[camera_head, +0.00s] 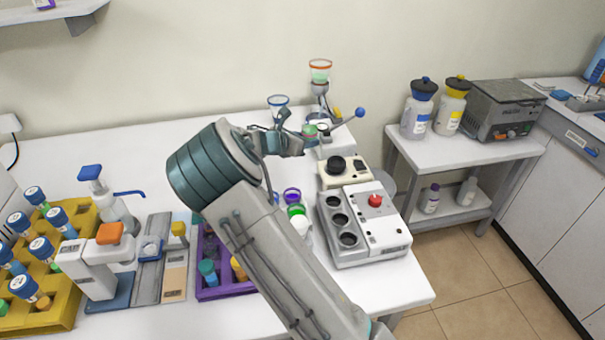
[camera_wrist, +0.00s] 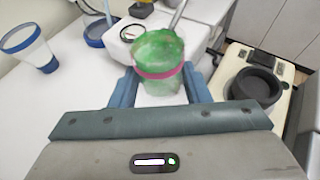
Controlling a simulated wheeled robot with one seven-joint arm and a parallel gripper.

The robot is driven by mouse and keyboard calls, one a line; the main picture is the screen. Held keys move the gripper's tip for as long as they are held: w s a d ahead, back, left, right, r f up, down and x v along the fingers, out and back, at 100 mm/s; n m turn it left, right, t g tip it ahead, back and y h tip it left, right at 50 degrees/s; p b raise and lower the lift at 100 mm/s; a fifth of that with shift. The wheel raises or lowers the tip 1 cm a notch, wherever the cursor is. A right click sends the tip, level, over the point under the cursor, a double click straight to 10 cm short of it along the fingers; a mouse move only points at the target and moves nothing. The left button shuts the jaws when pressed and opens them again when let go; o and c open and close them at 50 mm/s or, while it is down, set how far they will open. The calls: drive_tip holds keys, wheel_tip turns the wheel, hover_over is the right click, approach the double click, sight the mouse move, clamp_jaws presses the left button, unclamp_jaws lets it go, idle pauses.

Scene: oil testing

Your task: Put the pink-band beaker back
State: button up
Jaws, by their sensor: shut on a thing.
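The pink-band beaker (camera_wrist: 158,50) is clear with green contents and a pink band around it. My gripper (camera_wrist: 160,88) is shut on it, with one blue finger on each side, in the wrist view. In the head view my gripper (camera_head: 300,140) is at the back of the white table, and the beaker (camera_head: 310,130) shows small and partly hidden at its tip. The beaker is beside a white device with a metal arm (camera_wrist: 178,18). I cannot tell whether its base touches anything.
A blue-band beaker (camera_head: 278,106) stands behind my gripper. A red-rimmed vessel (camera_head: 320,70) is on a stand with a blue knob (camera_head: 360,112). A cream device with a black well (camera_head: 336,166) and a three-well box (camera_head: 362,225) are in front. Purple- (camera_head: 292,195) and green-rimmed (camera_head: 296,210) beakers are near my arm.

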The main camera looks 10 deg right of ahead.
sight(297, 172)
drive_tip(key=f+m+g, duration=0.1)
drive_tip(key=f, duration=0.1)
drive_tip(key=a+f+m+g+h+b, duration=0.1)
drive_tip(key=f, duration=0.2)
drive_tip(key=s+a+f+m+g+h, duration=0.1)
drive_tip(key=f, duration=0.2)
drive_tip(key=shift+a+g+b, duration=0.25)
drive_tip(key=shift+g+b, duration=0.05)
drive_tip(key=shift+b, duration=0.05)
drive_tip(key=o, duration=1)
